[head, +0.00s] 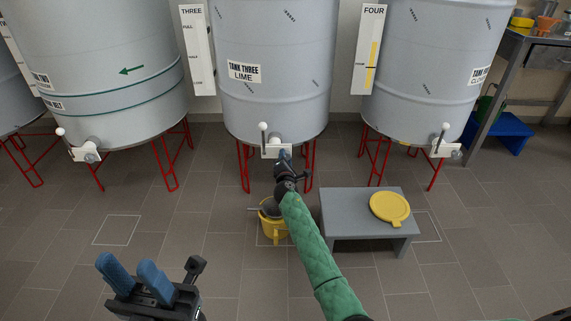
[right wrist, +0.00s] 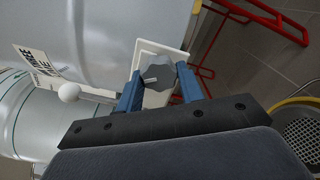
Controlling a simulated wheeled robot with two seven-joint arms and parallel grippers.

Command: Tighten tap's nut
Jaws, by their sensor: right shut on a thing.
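Tank three (head: 275,85), labelled lime, stands on red legs with its tap on a white plate (head: 270,152) at the bottom front. The tap's white-knobbed lever (head: 263,130) points up; its knob (right wrist: 68,92) also shows in the right wrist view. My right gripper (head: 284,156) is at this tap. In the right wrist view its blue fingers are shut on the grey tap nut (right wrist: 157,74), one on each side. In the head view the gripper hides most of the nut. My left gripper (head: 137,268) is open and empty, low at the left, away from the tanks.
A yellow bucket (head: 276,233) with a strainer stands on the floor under my right arm. A grey step (head: 345,208) to its right bears a yellow lid (head: 390,208). Tank four (head: 435,60) and a metal bench (head: 500,75) stand right. The floor at front left is clear.

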